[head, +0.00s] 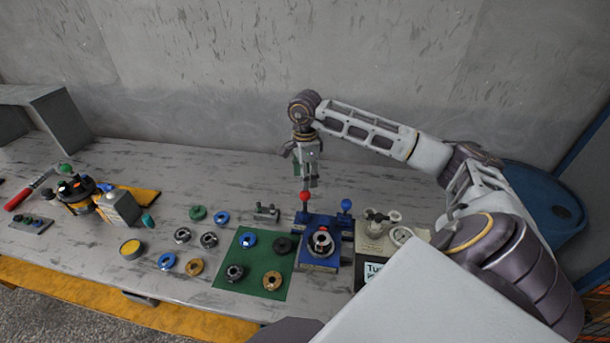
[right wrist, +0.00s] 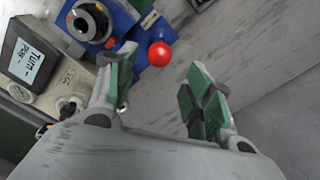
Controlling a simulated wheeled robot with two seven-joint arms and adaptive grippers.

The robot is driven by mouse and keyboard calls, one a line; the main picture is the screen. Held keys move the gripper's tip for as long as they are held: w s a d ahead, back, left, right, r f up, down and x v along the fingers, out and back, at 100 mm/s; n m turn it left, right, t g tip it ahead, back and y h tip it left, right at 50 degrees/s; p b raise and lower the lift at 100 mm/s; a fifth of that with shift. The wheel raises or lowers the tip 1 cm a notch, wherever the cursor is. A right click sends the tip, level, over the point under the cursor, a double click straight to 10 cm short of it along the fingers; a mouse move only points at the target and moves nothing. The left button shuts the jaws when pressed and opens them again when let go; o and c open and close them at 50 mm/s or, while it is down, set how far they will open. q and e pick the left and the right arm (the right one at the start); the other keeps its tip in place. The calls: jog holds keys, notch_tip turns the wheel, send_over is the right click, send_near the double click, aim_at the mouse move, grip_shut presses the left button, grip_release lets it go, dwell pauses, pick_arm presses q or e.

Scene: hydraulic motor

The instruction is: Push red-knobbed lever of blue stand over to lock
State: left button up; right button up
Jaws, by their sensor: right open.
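The blue stand (head: 318,262) is on the table right of the green mat, with a dark and silver round part (head: 321,241) seated in it. Its red-knobbed lever stands at the back left, the red knob (head: 304,196) on top. In the right wrist view the red knob (right wrist: 159,54) shows between the finger lines, and the blue stand (right wrist: 125,20) is at the top. My right gripper (head: 307,182) points down just above and behind the red knob. Its green-padded fingers (right wrist: 160,72) are apart and empty; contact with the knob cannot be told. My left gripper is out of view.
A blue knob (head: 346,205) stands at the stand's back right. A beige box with a label (head: 372,272) is close on the right. The green mat (head: 255,288) carries several rings. A small grey block (head: 267,213) lies left of the lever. The wall is behind.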

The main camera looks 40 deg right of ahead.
aim_at(305, 195)
jog(key=shift+f+b, duration=0.75)
jog(key=shift+f, duration=0.5)
jog(key=shift+f+b, duration=0.35)
jog(key=shift+f, duration=0.3)
jog(key=shift+f+b, duration=0.7)
jog(key=shift+f, duration=0.45)
jog(key=shift+f+b, duration=0.65)
jog(key=shift+f, duration=0.15)
jog(key=shift+f+b, duration=0.35)
jog(key=shift+f, duration=0.15)
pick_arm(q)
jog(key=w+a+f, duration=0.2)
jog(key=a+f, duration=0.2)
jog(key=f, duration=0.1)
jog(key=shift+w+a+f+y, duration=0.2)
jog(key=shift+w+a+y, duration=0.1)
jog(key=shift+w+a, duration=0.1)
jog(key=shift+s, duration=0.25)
pick_arm(e)
jog(key=c, duration=0.7)
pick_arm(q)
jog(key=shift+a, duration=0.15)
